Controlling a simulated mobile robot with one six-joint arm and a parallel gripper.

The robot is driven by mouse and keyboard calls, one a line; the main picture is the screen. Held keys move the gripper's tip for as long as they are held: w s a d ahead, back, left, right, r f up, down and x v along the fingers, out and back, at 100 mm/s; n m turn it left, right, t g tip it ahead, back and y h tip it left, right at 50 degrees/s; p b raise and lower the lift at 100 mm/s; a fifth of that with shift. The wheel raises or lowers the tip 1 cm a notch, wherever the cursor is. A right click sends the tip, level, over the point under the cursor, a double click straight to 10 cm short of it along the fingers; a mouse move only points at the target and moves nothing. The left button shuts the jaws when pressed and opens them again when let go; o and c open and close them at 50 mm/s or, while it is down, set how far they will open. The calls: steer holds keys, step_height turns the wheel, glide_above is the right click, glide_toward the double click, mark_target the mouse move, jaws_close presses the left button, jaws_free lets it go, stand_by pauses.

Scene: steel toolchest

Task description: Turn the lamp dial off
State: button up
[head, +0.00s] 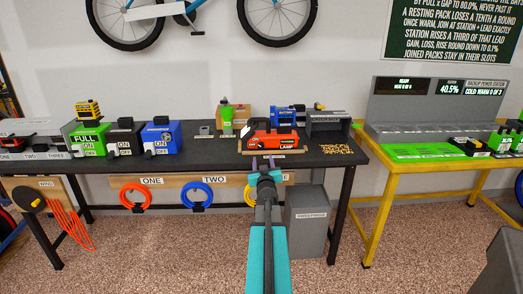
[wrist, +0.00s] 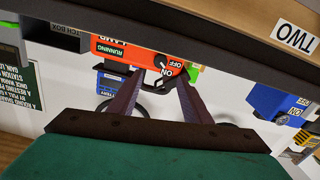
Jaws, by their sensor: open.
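The orange-red lamp (head: 284,137) with a LAMP label stands near the front of the dark workbench. The wrist view shows the lamp (wrist: 136,51) upside down, with a RUNNING label and a small dark dial (wrist: 160,61) beside OFF and ON marks. I cannot tell clearly which mark the dial points to. My gripper (head: 263,162) is in front of the bench's front edge, below the lamp in the picture. In the wrist view my gripper (wrist: 164,76) has its two fingers apart, tips appearing near the dial, with nothing held. Contact is not visible.
The dark workbench (head: 205,161) has green, black and blue boxes (head: 163,138) with ON marks at left. A green bottle (head: 227,117) and a blue battery box (head: 285,116) stand behind the lamp. A grey bin (head: 307,222) is below; a yellow table (head: 385,183) is at right.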

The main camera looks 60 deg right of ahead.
mark_target(261, 147)
steer(key=shift+x, duration=5.65)
